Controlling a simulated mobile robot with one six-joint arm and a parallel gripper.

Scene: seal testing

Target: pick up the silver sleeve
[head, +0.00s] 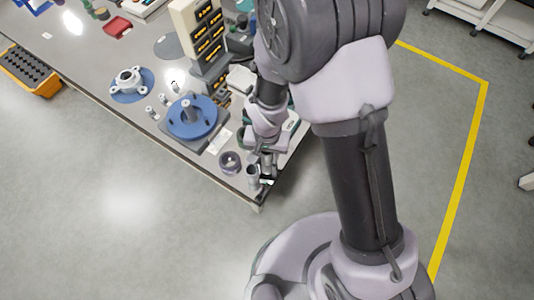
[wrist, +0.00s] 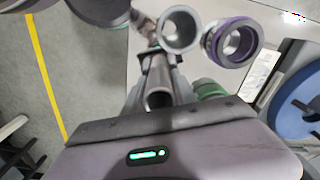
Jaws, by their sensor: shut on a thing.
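My gripper (wrist: 156,84) is at the near corner of the table, pointing down, and it also shows in the head view (head: 268,174). Its jaws are shut on a silver sleeve (wrist: 158,78), a slim shiny tube whose open end faces the wrist camera between the fingers. The fingers cover its sides. In the head view the arm and fingers mostly hide it, and I cannot tell if its lower end touches the table.
A wider grey sleeve (wrist: 180,30) stands close beside the fingers. Next to it is a dark purple-rimmed ring (wrist: 232,42), also in the head view (head: 230,162). A blue round fixture (head: 192,118) stands farther left. The table's front edge is close; open floor lies beyond.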

